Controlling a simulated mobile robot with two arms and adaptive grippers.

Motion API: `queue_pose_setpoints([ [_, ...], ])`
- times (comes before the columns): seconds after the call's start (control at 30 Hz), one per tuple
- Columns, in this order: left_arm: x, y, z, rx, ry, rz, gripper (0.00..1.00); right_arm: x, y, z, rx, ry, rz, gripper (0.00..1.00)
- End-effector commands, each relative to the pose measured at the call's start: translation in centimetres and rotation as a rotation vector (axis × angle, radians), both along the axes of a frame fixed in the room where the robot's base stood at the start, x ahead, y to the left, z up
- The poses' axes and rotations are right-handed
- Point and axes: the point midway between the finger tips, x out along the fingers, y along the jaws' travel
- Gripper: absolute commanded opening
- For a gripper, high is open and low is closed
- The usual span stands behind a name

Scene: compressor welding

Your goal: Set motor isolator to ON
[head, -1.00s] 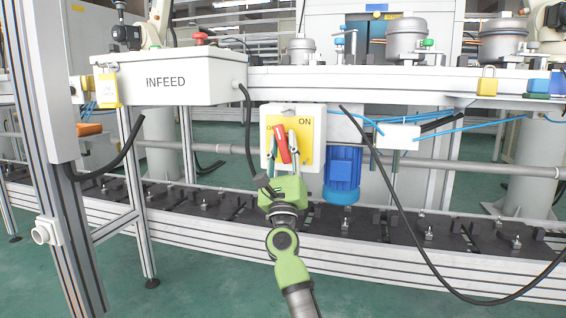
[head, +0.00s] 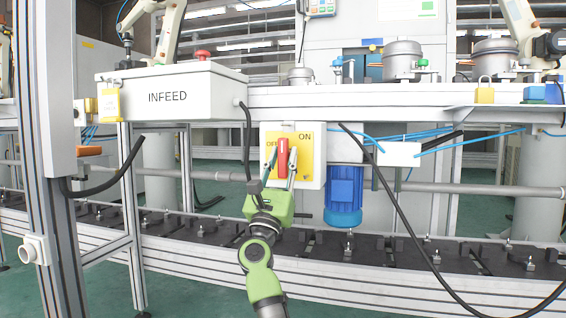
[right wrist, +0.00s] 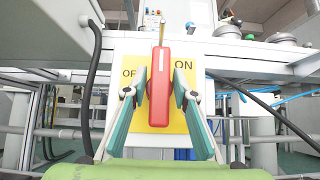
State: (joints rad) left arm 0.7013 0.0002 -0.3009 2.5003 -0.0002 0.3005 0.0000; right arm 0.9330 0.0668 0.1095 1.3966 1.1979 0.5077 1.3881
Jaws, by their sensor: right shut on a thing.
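The motor isolator is a red handle (head: 283,157) on a yellow plate (head: 305,158) of a light box beneath the conveyor frame. "OFF" is at the plate's upper left, partly hidden, and "ON" at its upper right. The handle stands about upright, between the two labels. In the right wrist view the handle (right wrist: 159,90) leans slightly right at its top, and ON is clear of it. My right gripper (head: 281,168), green with teal finger pads, is shut on the handle, one finger on each side. My left gripper is out of view.
The INFEED box (head: 168,96) with a red button is up left. A blue motor (head: 344,195) hangs just right of the isolator. Black cables (head: 247,140) hang on both sides. A yellow padlock (head: 485,91) is on the frame at right.

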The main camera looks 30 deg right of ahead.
Motion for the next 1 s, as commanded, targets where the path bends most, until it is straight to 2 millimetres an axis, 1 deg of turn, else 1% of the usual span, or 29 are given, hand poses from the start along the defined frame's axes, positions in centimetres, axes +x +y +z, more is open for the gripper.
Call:
queue_pose_setpoints([
  [0.17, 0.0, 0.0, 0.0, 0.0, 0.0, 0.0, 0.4, 0.1, 0.0, -0.2, 0.003, 0.001, 0.002, 0.04],
  [0.2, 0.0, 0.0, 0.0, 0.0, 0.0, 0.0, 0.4, 0.1, 0.0, -0.2, 0.003, 0.001, 0.002, 0.28],
  [0.23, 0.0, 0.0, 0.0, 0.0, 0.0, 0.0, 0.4, 0.1, 0.0, -0.2, 0.003, 0.001, 0.002, 0.33],
  [0.53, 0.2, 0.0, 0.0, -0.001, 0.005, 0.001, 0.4, 0.0, 0.0, -0.1, 0.001, 0.001, 0.001, 0.33],
  [0.67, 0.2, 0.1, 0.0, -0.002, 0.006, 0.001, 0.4, -0.2, 0.4, -0.6, 0.001, 0.002, 0.002, 0.33],
  [0.77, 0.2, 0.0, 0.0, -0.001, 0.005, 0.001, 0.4, -0.9, 1.2, -1.7, 0.002, 0.002, 0.004, 0.33],
  [1.0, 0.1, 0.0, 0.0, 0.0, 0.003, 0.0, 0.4, -3.2, 4.0, -5.3, 0.002, 0.004, 0.003, 0.33],
])
